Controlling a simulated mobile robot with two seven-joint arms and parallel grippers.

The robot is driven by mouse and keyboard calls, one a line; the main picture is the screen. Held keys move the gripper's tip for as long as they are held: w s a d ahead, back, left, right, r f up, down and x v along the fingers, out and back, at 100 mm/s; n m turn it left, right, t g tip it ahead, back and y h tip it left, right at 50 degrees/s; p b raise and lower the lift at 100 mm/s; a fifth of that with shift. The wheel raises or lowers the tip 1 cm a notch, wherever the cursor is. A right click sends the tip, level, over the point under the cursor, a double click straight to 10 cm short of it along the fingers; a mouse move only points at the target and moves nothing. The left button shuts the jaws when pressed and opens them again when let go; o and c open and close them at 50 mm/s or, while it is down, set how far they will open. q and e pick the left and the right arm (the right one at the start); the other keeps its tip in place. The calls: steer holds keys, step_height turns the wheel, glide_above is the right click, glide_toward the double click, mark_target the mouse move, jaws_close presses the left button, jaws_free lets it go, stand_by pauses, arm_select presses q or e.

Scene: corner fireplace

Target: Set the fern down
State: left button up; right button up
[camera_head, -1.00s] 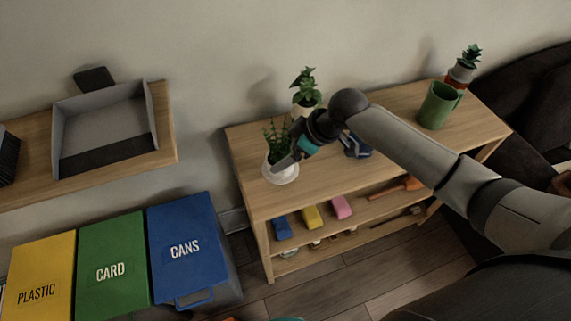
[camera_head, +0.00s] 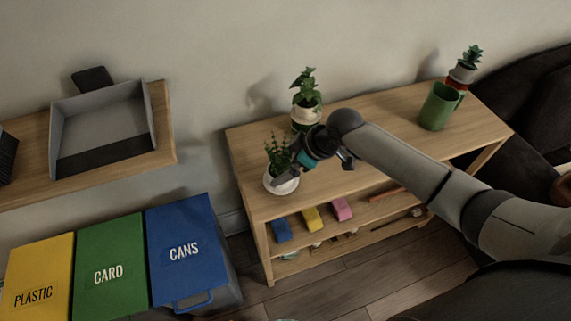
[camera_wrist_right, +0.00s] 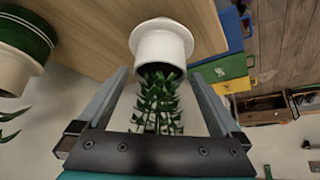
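The fern (camera_head: 280,153), in a white pot (camera_head: 283,183), stands upright at the left end of the wooden shelf unit's top (camera_head: 390,120). My right gripper (camera_head: 288,168) is at the fern from the right. In the right wrist view, the fingers (camera_wrist_right: 159,75) are wide apart on either side of the fern's leaves (camera_wrist_right: 158,105), with their tips near the rim of the white pot (camera_wrist_right: 163,45). A small gap shows between fingers and pot. The pot appears to rest on the top. My left gripper is not in view.
Another potted plant (camera_head: 305,98) stands close behind. Lower shelves hold blue, yellow and pink blocks (camera_head: 341,209). Yellow, green and blue bins (camera_head: 185,250) stand left.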

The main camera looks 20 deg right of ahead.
steer(key=shift+r, duration=0.25)
steer(key=p+v, duration=0.2)
steer(key=v, duration=0.9)
steer(key=shift+r, duration=0.35)
steer(key=shift+s+d, duration=0.15)
